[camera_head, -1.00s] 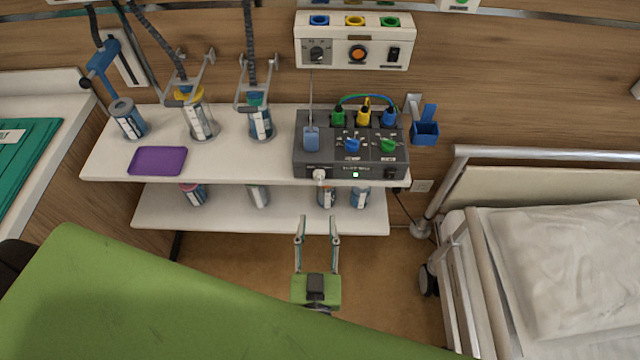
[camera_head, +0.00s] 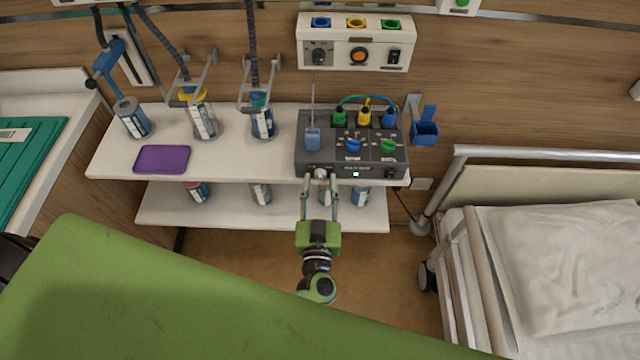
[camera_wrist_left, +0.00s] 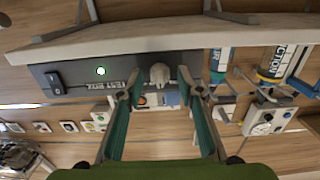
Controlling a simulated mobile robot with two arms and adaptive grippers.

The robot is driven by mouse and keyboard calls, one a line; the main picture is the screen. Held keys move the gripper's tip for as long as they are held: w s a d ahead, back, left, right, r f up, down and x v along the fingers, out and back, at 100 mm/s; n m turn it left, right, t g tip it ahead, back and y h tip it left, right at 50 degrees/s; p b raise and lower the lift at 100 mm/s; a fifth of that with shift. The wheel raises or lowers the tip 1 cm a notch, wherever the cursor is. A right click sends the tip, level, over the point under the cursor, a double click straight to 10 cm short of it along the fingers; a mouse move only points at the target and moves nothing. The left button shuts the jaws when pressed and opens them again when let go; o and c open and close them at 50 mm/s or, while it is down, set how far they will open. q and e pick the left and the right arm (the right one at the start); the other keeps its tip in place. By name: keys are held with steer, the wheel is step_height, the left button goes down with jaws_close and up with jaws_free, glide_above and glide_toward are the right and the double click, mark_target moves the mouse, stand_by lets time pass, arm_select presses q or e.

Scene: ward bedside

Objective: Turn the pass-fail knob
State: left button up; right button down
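The dark grey test box (camera_head: 312,170) stands on the upper shelf at its right end. A pale knob (camera_wrist_left: 160,74) sticks out of its front face; it also shows in the head view (camera_head: 320,173). A blue knob (camera_head: 352,146) and a green knob (camera_head: 388,147) sit on the box's top. Their labels are too small to read, so I cannot tell which is marked pass-fail. My left gripper (camera_head: 320,184) is open in front of the box, its fingertips on either side of the pale knob. The wrist view shows gaps beside the knob. My right gripper is not in view.
The upper shelf's front edge (camera_head: 240,180) runs beside the box, with a lower shelf (camera_head: 230,217) holding several canisters beneath. A blue handset (camera_head: 312,140) lies on the box, and coloured plugs stand behind the knobs. A bed (camera_head: 560,260) is at the right.

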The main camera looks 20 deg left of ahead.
arm_select(q)
jaws_close()
steer(key=shift+n, duration=0.5)
steer(key=n, duration=0.3)
steer(key=shift+f+n+b, duration=0.1)
steer(key=shift+n+b, duration=0.2)
steer(key=shift+b, duration=0.1)
steer(key=shift+n+b, duration=0.5)
steer(key=shift+n, duration=1.7)
steer(key=shift+d, duration=0.1)
steer(key=shift+o, duration=1.3)
jaws_free()
steer(key=shift+o, duration=0.2)
